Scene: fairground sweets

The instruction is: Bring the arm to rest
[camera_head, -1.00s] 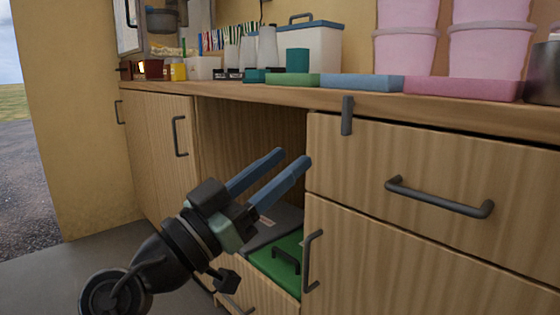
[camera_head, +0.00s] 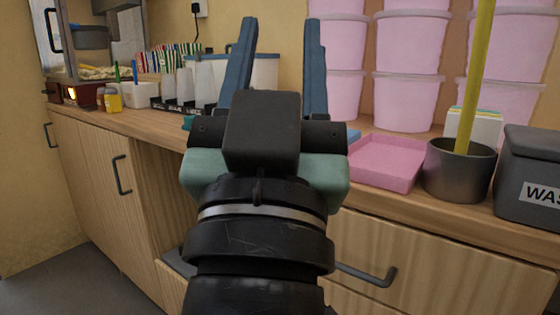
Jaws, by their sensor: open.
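My gripper (camera_head: 280,62) is in the middle of the head view, raised in front of the counter. Its two blue fingers point up and stand well apart, with nothing between them. My dark wrist and the pale green gripper body fill the lower middle of the view. They hide part of the counter top and the cupboard fronts behind them.
The wooden counter (camera_head: 405,200) runs across the view. On it stand a pink tray (camera_head: 386,163), a dark grey pot (camera_head: 460,172) with a yellow stick, a grey bin (camera_head: 528,200) at right and stacked pink tubs (camera_head: 408,100). A drawer handle (camera_head: 368,276) sticks out below.

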